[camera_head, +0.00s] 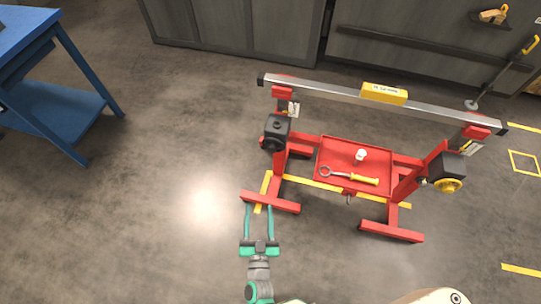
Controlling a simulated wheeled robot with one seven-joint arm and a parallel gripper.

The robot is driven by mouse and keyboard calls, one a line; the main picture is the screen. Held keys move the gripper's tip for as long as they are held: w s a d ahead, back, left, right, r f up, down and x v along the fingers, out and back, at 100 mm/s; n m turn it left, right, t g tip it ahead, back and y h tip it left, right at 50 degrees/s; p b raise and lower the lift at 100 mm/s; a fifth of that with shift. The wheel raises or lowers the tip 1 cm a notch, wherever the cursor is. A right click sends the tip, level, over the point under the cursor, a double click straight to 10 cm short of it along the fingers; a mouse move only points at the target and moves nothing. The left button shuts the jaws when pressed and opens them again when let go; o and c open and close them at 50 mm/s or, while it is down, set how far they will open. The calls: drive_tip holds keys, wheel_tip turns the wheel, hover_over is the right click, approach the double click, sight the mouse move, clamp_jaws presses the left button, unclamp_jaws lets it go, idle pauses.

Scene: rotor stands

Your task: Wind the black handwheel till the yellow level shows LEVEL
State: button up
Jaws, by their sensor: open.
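The black handwheel (270,143) sits on the dark gearbox of the left red stand (281,168). It is small and partly merged with the dark housing. The yellow level (384,93) rests on the long silver beam (330,92) that spans both stands. It has a pale display with dark characters too small to read. My gripper (259,209) is open and empty, its two green fingers apart, low in the picture near the left stand's front foot. It is well below the black handwheel in the picture and apart from it.
A yellow handwheel (449,185) is on the right red stand (407,185). A blue table (70,105) stands left; grey cabinets (235,25) line the back. Floor at left is clear.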

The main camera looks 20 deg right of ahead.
sight(271, 151)
drive_tip(key=w+d+f+m+h, duration=0.1)
drive_tip(key=w+d, duration=0.3)
drive_tip(key=w, duration=0.4)
drive_tip(key=w+d+f+m+g+h, duration=0.1)
drive_tip(key=w+d, duration=0.3)
drive_tip(key=w, duration=0.4)
drive_tip(key=w+d+f+m+g+h, duration=0.1)
drive_tip(key=w+d+f+m+h, duration=0.1)
drive_tip(key=w, duration=0.6)
drive_tip(key=shift+w+d+f, duration=0.1)
drive_tip(key=shift+d+f, duration=0.3)
drive_tip(key=shift+d, duration=0.25)
drive_tip(key=shift+w+d+f, duration=0.1)
drive_tip(key=shift+d+f, duration=0.25)
drive_tip(key=shift+d, duration=0.25)
drive_tip(key=shift+w, duration=0.1)
drive_tip(key=c, duration=1)
